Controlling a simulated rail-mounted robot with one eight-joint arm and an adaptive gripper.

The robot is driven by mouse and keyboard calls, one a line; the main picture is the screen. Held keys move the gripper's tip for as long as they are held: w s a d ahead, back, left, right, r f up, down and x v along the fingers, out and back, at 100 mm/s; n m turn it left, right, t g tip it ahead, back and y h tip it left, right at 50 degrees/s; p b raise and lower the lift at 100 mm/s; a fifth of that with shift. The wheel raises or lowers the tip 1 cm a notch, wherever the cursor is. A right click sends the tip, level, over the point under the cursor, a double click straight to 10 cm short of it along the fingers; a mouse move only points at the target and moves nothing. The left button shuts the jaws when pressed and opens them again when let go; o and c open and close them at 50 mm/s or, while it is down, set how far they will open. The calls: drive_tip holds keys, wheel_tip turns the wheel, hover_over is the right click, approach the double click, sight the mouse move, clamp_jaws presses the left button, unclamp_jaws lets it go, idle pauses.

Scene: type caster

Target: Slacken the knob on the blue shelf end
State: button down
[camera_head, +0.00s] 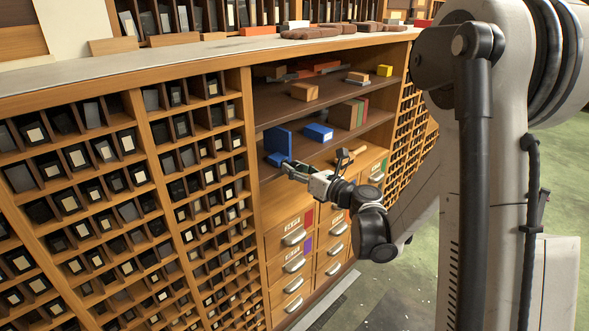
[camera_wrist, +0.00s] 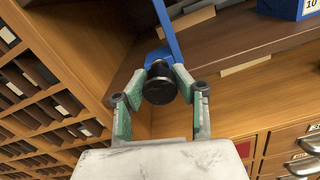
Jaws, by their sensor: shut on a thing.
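The blue shelf end (camera_head: 278,140) stands on the lower shelf of the open bay, near its left wall. In the wrist view it is a thin upright blue plate (camera_wrist: 168,30) with a blue foot. A round black knob (camera_wrist: 160,83) sits at the lower front of it. My gripper (camera_wrist: 158,88) is at the shelf's front edge, its two green-padded fingers on either side of the knob and shut on it. In the head view my gripper (camera_head: 283,165) reaches in from the right, and the knob is too small to make out there.
A blue box (camera_head: 318,132) lies right of the shelf end. A wooden mallet-like tool (camera_head: 347,156) lies close by my wrist. Dark-celled pigeonholes (camera_head: 85,190) fill the left. Drawers with metal handles (camera_head: 294,237) are below. Books (camera_head: 349,113) stand farther right on the shelf.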

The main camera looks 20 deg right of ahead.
drive_tip(key=shift+n, duration=0.3)
drive_tip(key=n+b, duration=0.1)
drive_tip(key=n, duration=0.2)
drive_tip(key=shift+f, duration=0.1)
drive_tip(key=n+b, duration=0.1)
drive_tip(key=n, duration=0.7)
drive_tip(key=shift+n+b, duration=0.3)
drive_tip(key=shift+b, duration=0.1)
drive_tip(key=n, duration=0.3)
drive_tip(key=shift+n, duration=0.3)
drive_tip(key=n, duration=0.3)
drive_tip(key=shift+n+b, duration=0.3)
drive_tip(key=shift+b, duration=0.1)
drive_tip(key=n, duration=0.3)
drive_tip(key=shift+n, duration=0.4)
drive_tip(key=n, duration=0.6)
drive_tip(key=shift+b, duration=0.35)
drive_tip(key=shift+n, duration=0.4)
